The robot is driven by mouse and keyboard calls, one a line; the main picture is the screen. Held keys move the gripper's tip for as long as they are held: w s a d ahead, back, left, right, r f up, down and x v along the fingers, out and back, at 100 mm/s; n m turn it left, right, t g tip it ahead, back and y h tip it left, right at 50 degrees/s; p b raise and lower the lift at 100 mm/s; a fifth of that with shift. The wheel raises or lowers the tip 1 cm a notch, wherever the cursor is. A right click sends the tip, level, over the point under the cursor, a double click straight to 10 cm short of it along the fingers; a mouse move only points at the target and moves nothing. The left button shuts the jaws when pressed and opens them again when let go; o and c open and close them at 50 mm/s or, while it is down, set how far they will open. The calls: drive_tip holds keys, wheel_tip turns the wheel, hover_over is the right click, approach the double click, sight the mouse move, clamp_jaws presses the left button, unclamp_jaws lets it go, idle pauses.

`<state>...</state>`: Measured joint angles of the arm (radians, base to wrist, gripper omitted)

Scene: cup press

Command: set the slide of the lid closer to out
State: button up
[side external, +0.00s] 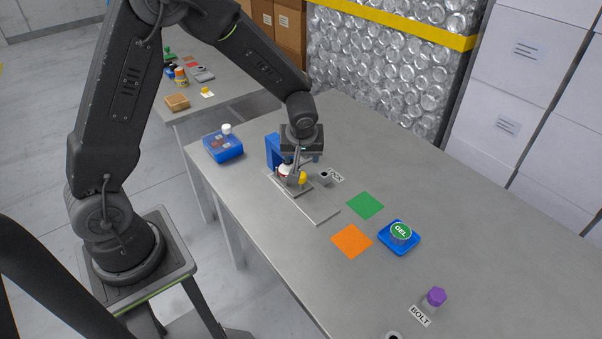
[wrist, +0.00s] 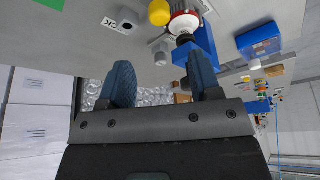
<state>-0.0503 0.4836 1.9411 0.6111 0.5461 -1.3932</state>
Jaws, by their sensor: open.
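The lid closer has a blue upright (side external: 273,150) and a grey base plate (side external: 318,208) that runs out toward the lower right. A yellow knob (side external: 302,178) and a red-and-white part (side external: 284,170) sit at the upright's end of the plate; the outer end of the plate is bare. In the wrist view the yellow knob (wrist: 159,12) and red-and-white part (wrist: 184,22) show at the top edge, beyond the fingers. My gripper (side external: 299,163) is open just above the lid closer, with its fingers (wrist: 162,82) apart and nothing seen between them. It partly hides the slide.
Green (side external: 365,205) and orange (side external: 351,241) squares, a GEL container on a blue base (side external: 399,241) and a purple-topped bolt (side external: 435,297) lie nearer the front. A blue box (side external: 222,147) stands at left.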

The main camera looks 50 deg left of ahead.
drive_tip(key=x, duration=1.1)
drive_tip(key=shift+c, duration=0.2)
clamp_jaws()
